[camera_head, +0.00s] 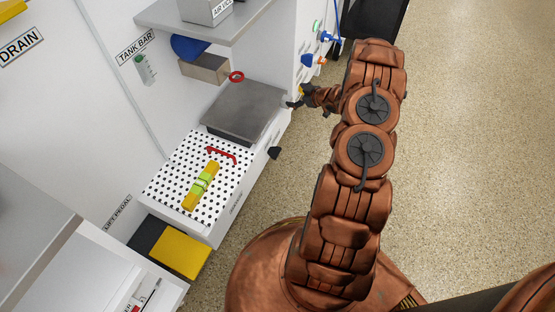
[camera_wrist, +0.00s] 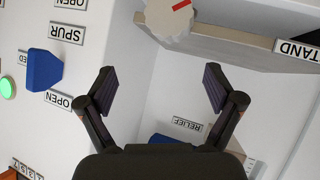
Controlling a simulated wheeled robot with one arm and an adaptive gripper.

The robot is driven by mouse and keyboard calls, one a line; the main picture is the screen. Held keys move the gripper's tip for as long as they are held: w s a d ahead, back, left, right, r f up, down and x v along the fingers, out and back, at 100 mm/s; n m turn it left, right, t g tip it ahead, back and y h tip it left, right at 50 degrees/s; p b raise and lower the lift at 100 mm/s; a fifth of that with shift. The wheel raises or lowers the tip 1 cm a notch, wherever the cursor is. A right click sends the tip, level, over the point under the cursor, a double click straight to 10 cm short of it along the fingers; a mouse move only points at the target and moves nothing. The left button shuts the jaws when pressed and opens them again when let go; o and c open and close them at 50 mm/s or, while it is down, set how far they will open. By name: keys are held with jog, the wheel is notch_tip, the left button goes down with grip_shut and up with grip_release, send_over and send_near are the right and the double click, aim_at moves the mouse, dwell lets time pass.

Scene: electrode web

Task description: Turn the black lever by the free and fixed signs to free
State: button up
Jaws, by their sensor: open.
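My gripper (camera_head: 297,102) is at the far end of my arm, close to the front of the white cabinet. In the wrist view my gripper (camera_wrist: 160,88) is open, with nothing between its two fingers. A small black part (camera_head: 274,153) sticks out from the front edge of the white bench, below and left of the gripper in the head view. I cannot tell whether it is the black lever. No free or fixed sign is readable in either view, and no black lever shows in the wrist view.
In the wrist view, a blue handle (camera_wrist: 43,70) sits by the SPUR and OPEN labels, near a green button (camera_wrist: 7,87). A STAND label (camera_wrist: 298,50) is at right. The floor at right is clear.

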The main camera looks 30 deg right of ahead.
jog(key=s+a+f+t+y+b, duration=0.1)
jog(key=s+a+f+y+b, duration=0.15)
jog(key=f, duration=0.45)
jog(key=s+a+f+t+y+b, duration=0.1)
jog(key=s+f+b, duration=0.2)
jog(key=f, duration=0.4)
jog(key=t+y+b, duration=0.2)
jog(key=y+b, duration=0.2)
jog(key=b, duration=0.2)
send_near(277, 152)
jog(key=x, duration=0.3)
jog(key=shift+n, duration=0.3)
jog(key=shift+f+b+x, duration=0.15)
jog(key=shift+b+x, duration=0.4)
jog(key=shift+x, duration=1.2)
jog(key=shift+f+b+x, duration=0.2)
jog(key=shift+b+x, duration=0.35)
jog(key=shift+x, duration=1.15)
jog(key=c, duration=1.2)
jog(key=shift+o, duration=0.2)
